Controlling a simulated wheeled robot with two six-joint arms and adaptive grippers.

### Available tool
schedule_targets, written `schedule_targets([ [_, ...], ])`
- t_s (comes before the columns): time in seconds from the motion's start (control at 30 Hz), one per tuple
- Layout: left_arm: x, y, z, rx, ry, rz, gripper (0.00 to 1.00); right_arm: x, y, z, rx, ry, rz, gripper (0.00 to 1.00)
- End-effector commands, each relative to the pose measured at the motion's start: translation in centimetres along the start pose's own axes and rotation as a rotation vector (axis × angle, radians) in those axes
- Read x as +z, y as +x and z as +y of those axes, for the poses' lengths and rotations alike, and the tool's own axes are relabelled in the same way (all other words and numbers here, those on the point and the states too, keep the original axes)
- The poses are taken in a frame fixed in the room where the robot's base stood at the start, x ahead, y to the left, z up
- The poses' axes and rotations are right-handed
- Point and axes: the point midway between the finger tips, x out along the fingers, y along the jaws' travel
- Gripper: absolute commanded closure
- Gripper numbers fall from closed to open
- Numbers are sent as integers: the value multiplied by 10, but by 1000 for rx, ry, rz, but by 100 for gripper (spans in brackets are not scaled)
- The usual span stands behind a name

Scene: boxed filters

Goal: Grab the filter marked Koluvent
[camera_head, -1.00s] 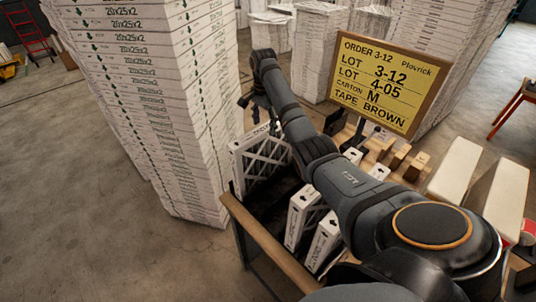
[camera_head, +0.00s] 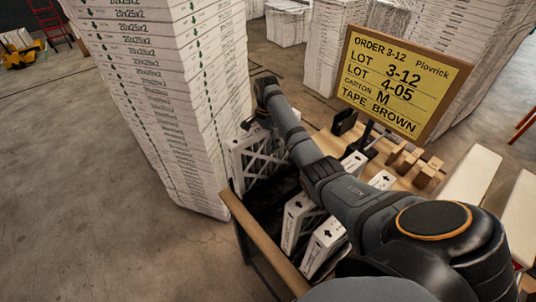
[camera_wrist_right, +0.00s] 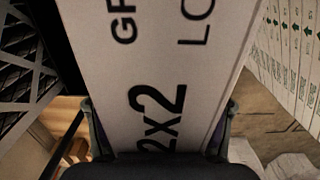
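A white boxed filter with a crossed lattice face (camera_head: 260,160) stands at the far left end of a dark crate (camera_head: 255,222) with a wooden rim. My right gripper (camera_head: 256,122) is at its top. In the right wrist view, a white printed box (camera_wrist_right: 160,60) reading "2x2" fills the middle. The fingers of my right gripper (camera_wrist_right: 160,135) lie on either side of it, close to its edges; whether they press on it I cannot tell. Two more white boxed filters (camera_head: 297,222) (camera_head: 324,246) stand nearer in the crate. No Koluvent name is legible. My left gripper is out of view.
A tall stack of white boxes (camera_head: 165,110) rises just left of the crate. My right arm covers part of the crate. The floor at left is open.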

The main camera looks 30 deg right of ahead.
Motion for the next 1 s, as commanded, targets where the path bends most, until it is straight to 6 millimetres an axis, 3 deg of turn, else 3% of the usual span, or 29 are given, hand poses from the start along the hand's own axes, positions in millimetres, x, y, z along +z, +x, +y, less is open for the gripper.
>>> schedule_targets([
  [0.07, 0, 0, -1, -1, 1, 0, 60, 0, 0, 0, 0, -1, -1, 42],
  [0.5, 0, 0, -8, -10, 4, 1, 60, 0, 0, 0, 1, 0, 0, 100],
  [0.83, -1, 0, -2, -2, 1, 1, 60, 0, 1, 1, 4, 0, 0, 100],
  [1.0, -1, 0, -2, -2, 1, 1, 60, -3, -8, -1, 3, -1, 0, 100],
])
